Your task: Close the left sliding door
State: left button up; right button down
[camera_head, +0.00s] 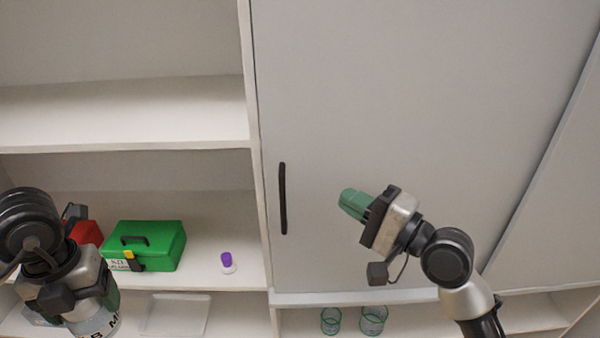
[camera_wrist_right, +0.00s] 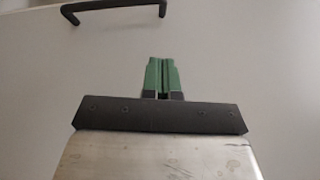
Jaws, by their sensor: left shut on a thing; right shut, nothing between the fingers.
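A large pale grey sliding door panel (camera_head: 400,110) stands right of the upright cabinet divider. A black vertical bar handle (camera_head: 283,198) is near its left edge and shows at the top of the right wrist view (camera_wrist_right: 115,8). My right gripper (camera_head: 352,203) is in front of this panel, right of the handle and apart from it. Its green fingers are shut with nothing between them, as the right wrist view (camera_wrist_right: 162,75) also shows. My left gripper (camera_head: 108,300) is at the lower left, shut on a whitish round labelled container (camera_head: 98,325), partly hidden by the gripper.
The open shelves (camera_head: 120,115) left of the divider hold a green case (camera_head: 148,246), a red object (camera_head: 87,233) and a purple-capped vial (camera_head: 228,262). Green-rimmed glasses (camera_head: 373,320) stand below the door. Another grey panel (camera_head: 560,190) is at the right.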

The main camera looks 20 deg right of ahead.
aim_at(284, 178)
pick_arm(q)
jog(key=shift+w+a+r+p, duration=0.1)
jog(key=shift+w+r+p, duration=0.1)
jog(key=shift+r+p, duration=0.35)
jog(key=shift+w+r+p, duration=0.15)
jog(key=shift+r+p, duration=0.3)
jog(key=shift+r, duration=0.2)
pick_arm(e)
jog(key=x, duration=0.6)
jog(key=shift+w+a+r, duration=0.1)
jog(key=shift+w+a, duration=0.05)
jog(key=shift+w, duration=0.2)
pick_arm(q)
jog(key=shift+s+r+p, duration=0.15)
jog(key=shift+r+p, duration=0.7)
jog(key=shift+r, duration=0.05)
pick_arm(e)
jog(key=a, duration=0.3)
jog(key=shift+w+r, duration=0.1)
jog(key=shift+r, duration=0.1)
pick_arm(q)
jog(key=shift+r, duration=0.1)
pick_arm(e)
jog(key=shift+a, duration=0.3)
jog(key=shift+w+f, duration=0.1)
